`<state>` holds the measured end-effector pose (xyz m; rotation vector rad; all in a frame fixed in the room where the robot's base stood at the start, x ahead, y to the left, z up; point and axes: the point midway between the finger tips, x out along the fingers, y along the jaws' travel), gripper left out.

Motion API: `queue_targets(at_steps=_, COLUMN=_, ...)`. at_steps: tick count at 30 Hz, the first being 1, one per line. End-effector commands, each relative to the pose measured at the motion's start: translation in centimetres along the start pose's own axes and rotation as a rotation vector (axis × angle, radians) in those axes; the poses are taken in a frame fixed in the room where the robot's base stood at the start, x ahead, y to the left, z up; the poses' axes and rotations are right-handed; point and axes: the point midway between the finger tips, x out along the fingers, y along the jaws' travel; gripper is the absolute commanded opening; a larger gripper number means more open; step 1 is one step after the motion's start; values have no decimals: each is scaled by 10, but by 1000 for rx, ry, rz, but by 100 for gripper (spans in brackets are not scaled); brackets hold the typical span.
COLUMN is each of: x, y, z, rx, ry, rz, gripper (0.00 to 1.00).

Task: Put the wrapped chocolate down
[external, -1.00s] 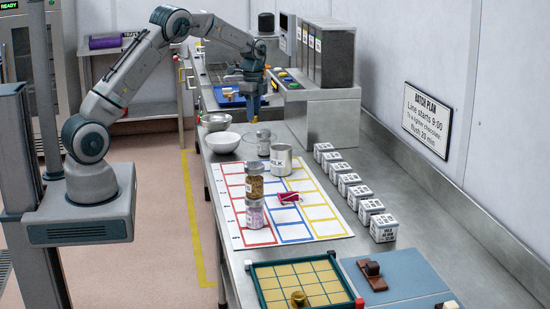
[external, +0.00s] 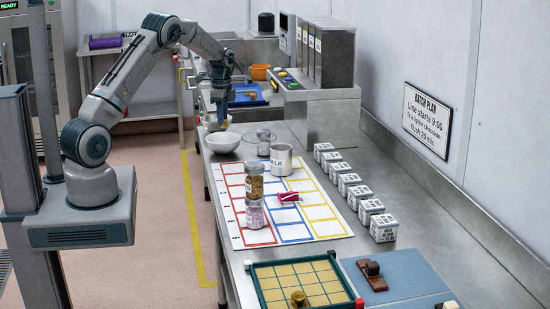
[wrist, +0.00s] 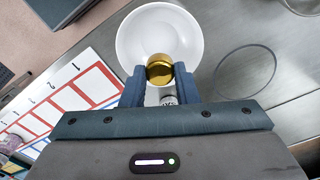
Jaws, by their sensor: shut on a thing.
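My gripper (wrist: 159,80) is shut on the gold wrapped chocolate (wrist: 159,69), which shows between its fingertips in the wrist view. Behind the chocolate in that view is a white bowl (wrist: 135,40). The held chocolate is too small to make out there. I cannot tell how high it is above the bowl.
White boxes (external: 358,196) line the right. A mould tray (external: 257,285) is nearest.

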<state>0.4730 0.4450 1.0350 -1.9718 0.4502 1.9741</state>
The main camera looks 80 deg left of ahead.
Motion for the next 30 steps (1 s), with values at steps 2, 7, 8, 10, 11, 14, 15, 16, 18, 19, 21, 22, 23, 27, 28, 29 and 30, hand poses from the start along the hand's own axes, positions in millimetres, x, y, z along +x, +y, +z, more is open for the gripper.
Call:
queue_targets(at_steps=2, x=13, y=0, z=0, rx=0, ry=0, rz=0, gripper=6)
queue_targets(at_steps=7, x=34, y=0, z=0, rx=0, ry=1, rz=1, gripper=6)
queue_targets(at_steps=8, x=37, y=0, z=0, rx=0, ry=0, rz=2, gripper=6)
queue_targets(at_steps=10, x=44, y=0, z=0, rx=-1, ry=0, rz=2, gripper=6)
queue_targets(at_steps=11, x=47, y=0, z=0, rx=-1, ry=0, rz=1, gripper=6)
queue_targets(at_steps=14, x=54, y=0, z=0, rx=-1, ry=0, rz=0, gripper=6)
queue_targets(at_steps=15, x=56, y=0, z=0, rx=-1, ry=0, rz=0, gripper=6)
queue_targets(at_steps=16, x=57, y=0, z=0, rx=-1, ry=0, rz=0, gripper=6)
queue_targets(at_steps=18, x=60, y=0, z=0, rx=-1, ry=0, rz=0, gripper=6)
queue_targets(at_steps=19, x=60, y=0, z=0, rx=-1, ry=0, rz=0, gripper=6)
queue_targets(at_steps=21, x=61, y=0, z=0, rx=-1, ry=0, rz=0, gripper=6)
queue_targets(at_steps=22, x=62, y=0, z=0, rx=-1, ry=0, rz=0, gripper=6)
queue_targets(at_steps=23, x=62, y=0, z=0, rx=-1, ry=0, rz=0, gripper=6)
queue_targets(at_steps=27, x=61, y=0, z=0, rx=0, ry=1, rz=0, gripper=6)
queue_targets(at_steps=28, x=61, y=0, z=0, rx=0, ry=1, rz=0, gripper=6)
queue_targets(at_steps=29, x=61, y=0, z=0, rx=0, ry=1, rz=0, gripper=6)
queue_targets(at_steps=30, x=61, y=0, z=0, rx=0, ry=1, rz=0, gripper=36)
